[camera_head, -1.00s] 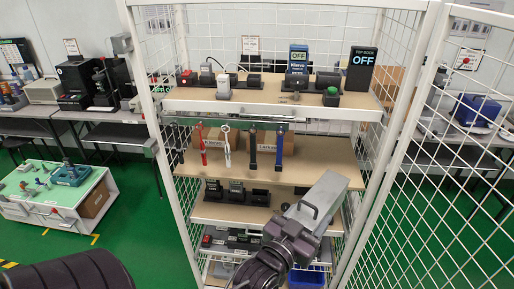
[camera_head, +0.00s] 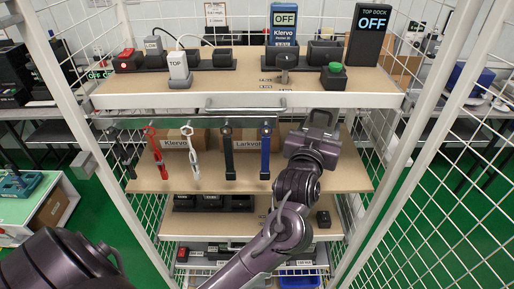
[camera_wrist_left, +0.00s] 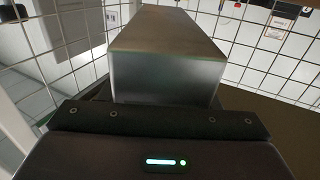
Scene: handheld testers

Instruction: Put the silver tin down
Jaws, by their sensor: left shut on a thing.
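The silver tin (camera_wrist_left: 165,65) is a plain brushed-metal box that fills the middle of the left wrist view, held in front of my left gripper. In the head view my left gripper (camera_head: 317,125) is at the right part of the second shelf level (camera_head: 245,175), below the top shelf board. It is shut on the tin. In the head view the gripper hides most or all of the tin, and I cannot tell whether the tin touches the shelf. My right gripper is not in view.
Red (camera_head: 158,153), white (camera_head: 191,153), black (camera_head: 228,155) and blue (camera_head: 265,155) straps hang from a rail left of my gripper. Cardboard boxes (camera_head: 190,138) stand behind them. The top shelf (camera_head: 225,90) carries docks and testers. White mesh (camera_head: 440,200) closes the right side.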

